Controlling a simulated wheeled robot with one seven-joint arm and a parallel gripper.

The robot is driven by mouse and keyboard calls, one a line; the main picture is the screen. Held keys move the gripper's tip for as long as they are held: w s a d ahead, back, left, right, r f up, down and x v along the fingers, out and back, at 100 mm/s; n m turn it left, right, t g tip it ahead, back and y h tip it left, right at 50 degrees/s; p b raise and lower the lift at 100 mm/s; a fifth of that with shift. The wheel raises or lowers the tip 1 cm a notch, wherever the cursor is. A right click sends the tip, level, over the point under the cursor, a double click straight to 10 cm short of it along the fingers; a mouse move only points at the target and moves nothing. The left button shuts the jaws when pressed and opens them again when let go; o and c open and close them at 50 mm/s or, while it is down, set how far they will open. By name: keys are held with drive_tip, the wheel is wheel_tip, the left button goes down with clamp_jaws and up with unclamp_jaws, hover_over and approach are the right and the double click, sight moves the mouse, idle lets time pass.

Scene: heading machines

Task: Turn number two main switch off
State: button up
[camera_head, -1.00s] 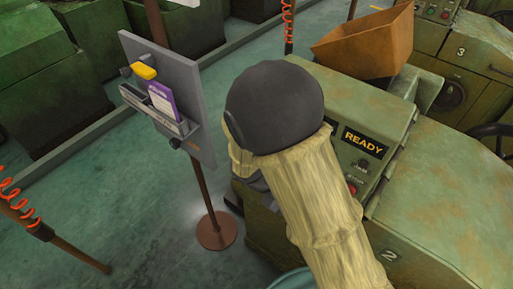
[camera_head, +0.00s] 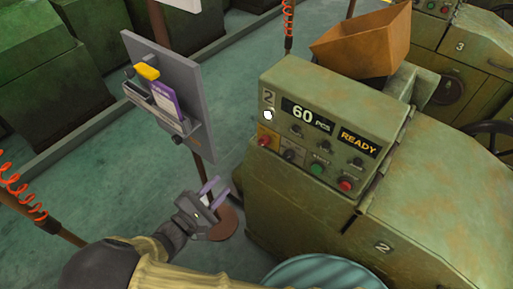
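The number two machine (camera_head: 420,215) stands at the right, with a "2" on its body and on its control panel (camera_head: 330,95). A red knob on a yellow plate, apparently the main switch (camera_head: 264,141), is at the panel's lower left. Its exact turn position is too small to tell. A white lamp (camera_head: 267,114) above it looks lit. The displays read "60 PCS" and "READY". My gripper (camera_head: 222,187) is left of and lower than the panel, apart from it. Its two fingers are spread with nothing between them.
A grey board (camera_head: 185,75) with a yellow item and purple card stands on a pole left of the machine. The panel also has a dark knob (camera_head: 289,155), a green button (camera_head: 316,169) and a red button (camera_head: 345,184).

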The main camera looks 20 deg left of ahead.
sight(261, 145)
drive_tip(key=p+x, duration=0.6)
drive_tip(key=x, duration=1.1)
drive_tip(key=shift+w+d, duration=0.15)
drive_tip(key=shift+w, duration=0.05)
clamp_jaws()
